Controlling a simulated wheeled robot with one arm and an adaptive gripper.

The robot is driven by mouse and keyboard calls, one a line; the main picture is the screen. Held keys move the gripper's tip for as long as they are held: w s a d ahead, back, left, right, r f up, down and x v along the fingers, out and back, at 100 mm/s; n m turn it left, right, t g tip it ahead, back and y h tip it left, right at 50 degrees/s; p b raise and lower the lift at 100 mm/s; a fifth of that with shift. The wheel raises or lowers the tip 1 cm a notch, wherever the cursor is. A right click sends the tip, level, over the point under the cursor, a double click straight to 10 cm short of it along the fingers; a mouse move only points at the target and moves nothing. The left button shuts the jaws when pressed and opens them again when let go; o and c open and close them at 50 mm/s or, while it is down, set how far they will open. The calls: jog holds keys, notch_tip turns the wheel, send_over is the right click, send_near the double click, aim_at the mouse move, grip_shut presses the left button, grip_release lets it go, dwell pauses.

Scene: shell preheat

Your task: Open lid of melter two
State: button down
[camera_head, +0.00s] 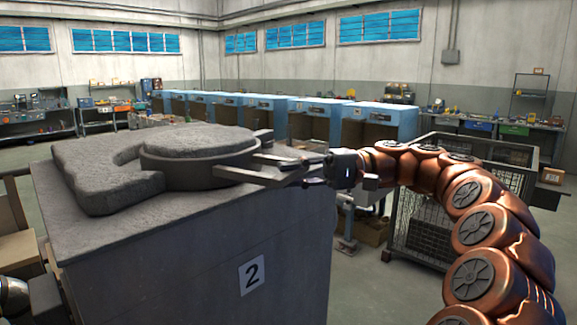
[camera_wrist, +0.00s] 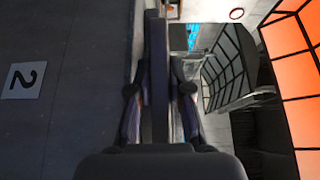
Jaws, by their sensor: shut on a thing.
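Melter two (camera_head: 200,245) is a grey block with a "2" label, which also shows at the left of the wrist view (camera_wrist: 24,80). Its round grey lid (camera_head: 195,143) lies flat on top, with a dark rim. A dark handle bar (camera_head: 243,176) sticks out from the lid towards the right. My gripper (camera_head: 302,172) is at the outer end of this bar, beyond the melter's right edge. In the wrist view the bar (camera_wrist: 156,60) runs between the two fingers of my gripper (camera_wrist: 159,92), which are shut on it.
A rough grey slab (camera_head: 100,175) lies on the melter top beside the lid. A wire mesh cage (camera_head: 430,215) stands to the right, behind my arm. A row of blue-topped machines (camera_head: 315,118) stands further back.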

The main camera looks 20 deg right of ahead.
jog(key=shift+d+r, duration=0.1)
jog(key=c, duration=1.1)
grip_release()
